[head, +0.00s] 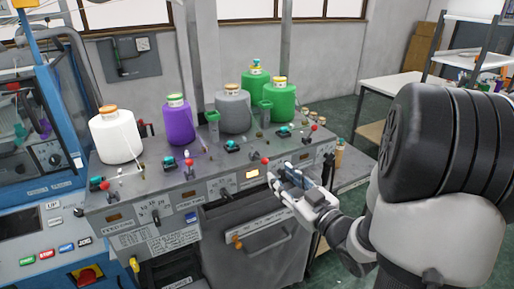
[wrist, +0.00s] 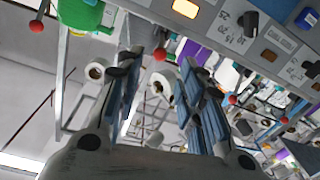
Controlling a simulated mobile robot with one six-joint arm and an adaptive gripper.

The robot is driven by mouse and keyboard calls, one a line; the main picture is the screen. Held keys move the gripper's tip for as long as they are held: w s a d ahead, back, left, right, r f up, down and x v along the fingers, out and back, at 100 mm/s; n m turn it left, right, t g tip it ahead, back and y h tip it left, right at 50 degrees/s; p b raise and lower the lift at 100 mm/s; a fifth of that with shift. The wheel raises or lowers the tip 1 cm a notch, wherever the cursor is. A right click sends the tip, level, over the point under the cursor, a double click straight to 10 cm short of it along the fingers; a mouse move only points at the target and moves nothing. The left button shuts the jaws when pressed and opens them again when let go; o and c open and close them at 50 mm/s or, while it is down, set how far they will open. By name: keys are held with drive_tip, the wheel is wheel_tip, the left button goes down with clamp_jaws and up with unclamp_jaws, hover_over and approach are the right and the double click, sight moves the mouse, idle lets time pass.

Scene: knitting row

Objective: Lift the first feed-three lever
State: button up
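A grey machine console (head: 215,187) carries several red-knobbed levers along its front edge. The feed labels are too small to read surely.
Other red knobs stand to the left (head: 189,163) and right (head: 314,127). White (head: 116,137), purple (head: 178,122), grey (head: 233,110) and green (head: 281,104) yarn cones stand behind.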

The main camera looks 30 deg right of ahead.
sight(262, 159)
drive_tip(key=w, duration=0.7)
drive_tip(key=w+a, duration=0.1)
drive_tip(key=w, duration=0.3)
drive_tip(key=shift+c, duration=0.5)
clamp_jaws()
